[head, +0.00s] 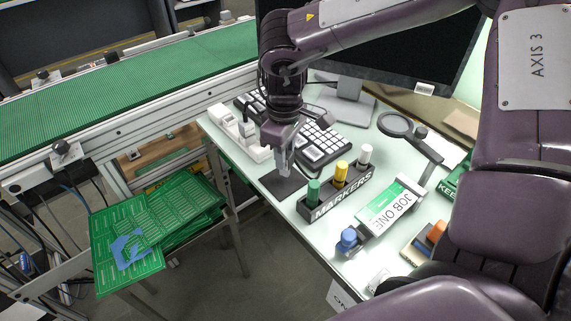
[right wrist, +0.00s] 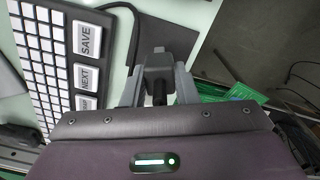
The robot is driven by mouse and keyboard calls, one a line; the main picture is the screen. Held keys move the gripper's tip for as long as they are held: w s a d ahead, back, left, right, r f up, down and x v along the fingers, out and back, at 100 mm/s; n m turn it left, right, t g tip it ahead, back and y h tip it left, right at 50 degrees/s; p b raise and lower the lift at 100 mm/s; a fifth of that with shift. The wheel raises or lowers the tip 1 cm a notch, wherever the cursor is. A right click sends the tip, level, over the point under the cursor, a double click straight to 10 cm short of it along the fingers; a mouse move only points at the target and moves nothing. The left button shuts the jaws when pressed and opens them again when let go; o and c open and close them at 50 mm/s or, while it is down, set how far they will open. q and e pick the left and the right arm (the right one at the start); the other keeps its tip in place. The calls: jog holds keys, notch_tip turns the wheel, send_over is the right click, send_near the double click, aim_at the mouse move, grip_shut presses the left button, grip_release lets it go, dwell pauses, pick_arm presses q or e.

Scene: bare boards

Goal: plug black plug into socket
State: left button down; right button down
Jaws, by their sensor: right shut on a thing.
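My right gripper (head: 284,168) comes down over the near-left part of the light table, above a dark mat (head: 279,189). In the right wrist view its fingers (right wrist: 157,88) are shut on the black plug (right wrist: 158,68), one finger on each side, with a black cable running back toward the palm. The plug is hard to make out in the head view. A white socket strip (head: 259,154) lies on the table to the left of the gripper, apart from it, and a white plug seems to stand in it. My left gripper is not in view.
A keypad (head: 322,144) lies behind the gripper; it also shows in the right wrist view (right wrist: 45,62). A black marker holder (head: 336,198) stands close at the right. A monitor (head: 400,45) is behind, a white-green JOB ONE box (head: 390,205) farther right. Green circuit boards (head: 120,225) lie lower left.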

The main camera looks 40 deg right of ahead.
jog(key=shift+r+p, duration=0.95)
jog(key=shift+r, duration=1.45)
jog(key=shift+f, duration=0.1)
notch_tip(320, 180, down, 7)
jog(key=b, duration=0.3)
notch_tip(320, 180, up, 2)
jog(key=shift+p, duration=1.05)
jog(key=shift+r+p, duration=0.5)
jog(key=shift+p, duration=0.1)
jog(key=shift+f, duration=0.1)
